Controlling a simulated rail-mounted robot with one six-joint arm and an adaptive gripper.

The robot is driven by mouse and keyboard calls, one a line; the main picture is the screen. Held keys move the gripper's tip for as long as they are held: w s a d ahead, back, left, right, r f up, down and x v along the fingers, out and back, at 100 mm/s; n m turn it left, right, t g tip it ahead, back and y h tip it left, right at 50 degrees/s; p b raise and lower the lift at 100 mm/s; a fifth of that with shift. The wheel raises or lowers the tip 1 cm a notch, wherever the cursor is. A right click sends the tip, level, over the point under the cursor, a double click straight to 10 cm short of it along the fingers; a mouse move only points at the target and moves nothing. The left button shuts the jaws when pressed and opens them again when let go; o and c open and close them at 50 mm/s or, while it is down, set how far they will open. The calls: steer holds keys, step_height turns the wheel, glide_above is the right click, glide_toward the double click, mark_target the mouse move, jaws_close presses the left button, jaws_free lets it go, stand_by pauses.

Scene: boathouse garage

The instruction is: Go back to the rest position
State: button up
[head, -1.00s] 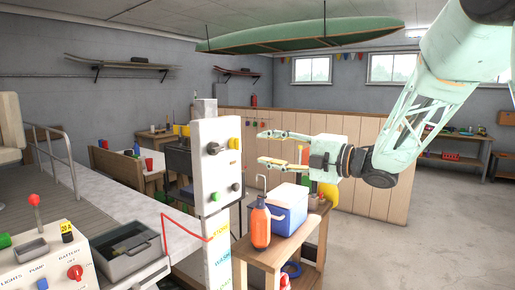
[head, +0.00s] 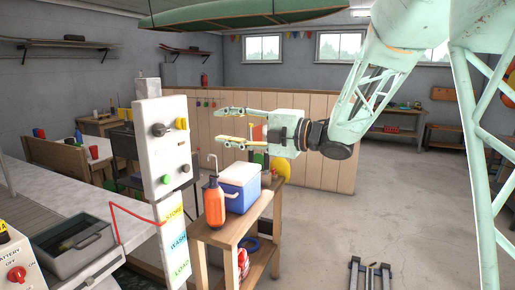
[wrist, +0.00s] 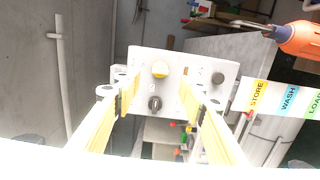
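My gripper (head: 221,128) is open and empty in the head view, its two fingers apart and pointing left. It is held in the air to the right of a white control box (head: 149,165) on a post, at the height of the box's upper part. The box carries a dark knob, a yellow knob and green and dark buttons. In the wrist view the box (wrist: 140,70) shows beyond and between the two open fingers (wrist: 160,97), with a gap to them. My arm reaches in from the upper right of the head view.
A wooden cart (head: 227,235) below my gripper holds an orange bottle (head: 214,203) and a blue cooler (head: 240,190). Signs reading STORE, WASH and LOAD hang under the box. A grey tray (head: 70,245) lies at left. A green hull (head: 240,12) hangs overhead. Open floor lies right.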

steer(key=w+d+r+m+t+h, duration=0.1)
steer(key=d+r+m+t+h, duration=0.15)
steer(key=d+m+h, duration=0.4)
steer(key=w+d+r+m+t+h, duration=0.1)
steer(key=w+d+r+m+t, duration=0.2)
steer(key=d, duration=0.6)
steer(key=s+d+f+m+t+h, duration=0.1)
steer(key=s+d+m+h, duration=0.4)
steer(key=d, duration=0.3)
steer(key=s+d+f+m+h, duration=0.25)
steer(key=s+d+m, duration=0.3)
steer(key=d, duration=0.35)
steer(key=s+d+f+m+g+h, duration=0.1)
steer(key=s+d+f+m+g, duration=0.2)
steer(key=s, duration=0.7)
steer(key=s+d+f+m+g+h, duration=0.1)
steer(key=s+d+f+m, duration=0.25)
steer(key=s, duration=0.75)
steer(key=s+d+f+m+g+h, duration=0.1)
steer(key=s+d+f+m+g, duration=0.2)
steer(key=s, duration=0.7)
steer(key=s+a+f+m+g, duration=0.1)
steer(key=s+a+f, duration=0.1)
steer(key=s, duration=0.5)
steer(key=s+a+f+m+y, duration=0.1)
steer(key=s+f, duration=0.3)
steer(key=s, duration=0.3)
steer(key=shift+s+a+g+p, duration=0.25)
steer(key=shift+a+g+p, duration=0.1)
steer(key=shift+a, duration=0.05)
